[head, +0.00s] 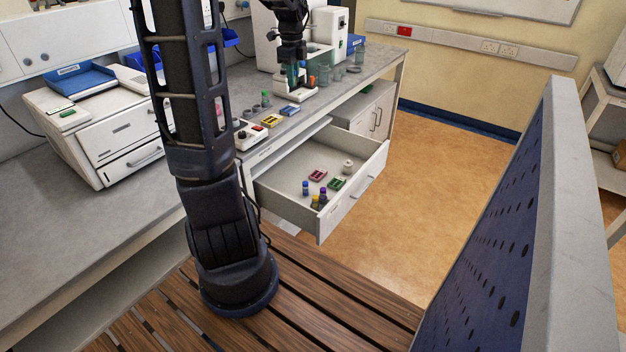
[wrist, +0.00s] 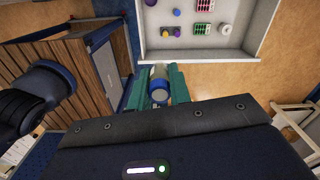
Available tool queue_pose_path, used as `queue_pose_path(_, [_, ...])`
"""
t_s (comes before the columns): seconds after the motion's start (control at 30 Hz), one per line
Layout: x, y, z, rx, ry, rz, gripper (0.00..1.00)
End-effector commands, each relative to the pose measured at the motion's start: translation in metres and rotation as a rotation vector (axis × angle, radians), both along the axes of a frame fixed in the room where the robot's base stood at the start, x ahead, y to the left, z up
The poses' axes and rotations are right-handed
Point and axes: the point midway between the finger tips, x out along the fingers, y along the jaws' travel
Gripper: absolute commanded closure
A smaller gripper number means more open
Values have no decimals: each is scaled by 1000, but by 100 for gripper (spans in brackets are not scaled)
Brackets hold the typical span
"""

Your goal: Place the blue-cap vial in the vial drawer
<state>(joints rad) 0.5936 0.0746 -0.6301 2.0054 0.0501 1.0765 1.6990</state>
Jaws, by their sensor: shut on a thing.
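My gripper (head: 292,78) is above the far part of the bench in the head view. In the wrist view its teal fingers (wrist: 158,88) are shut on a vial (wrist: 159,72) with a blue band or cap and a pale end, seen nearly end-on. The held vial is hard to make out in the head view. The vial drawer (head: 350,201) is pulled open below the bench. It holds a blue-topped vial (head: 305,187), yellow- and purple-topped vials (head: 318,198) at its near corner, and coloured racks. The drawer (wrist: 203,55) also shows at the top of the wrist view.
A red rack (head: 317,176), a green rack (head: 336,183) and a white round item (head: 347,167) lie in the drawer; its middle has bare floor. Small labware and a white machine (head: 268,45) stand on the bench. A blue perforated panel (head: 490,250) rises at right.

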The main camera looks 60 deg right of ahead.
Motion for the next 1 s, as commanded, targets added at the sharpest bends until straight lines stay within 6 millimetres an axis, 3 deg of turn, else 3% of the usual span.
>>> queue_pose_path(0.37, [-1,1,-89,5,5,-3,100])
queue_pose_path(0.7, [-2,1,-206,6,5,-3,100])
queue_pose_path(1.0, [-2,0,-300,5,3,-3,100])
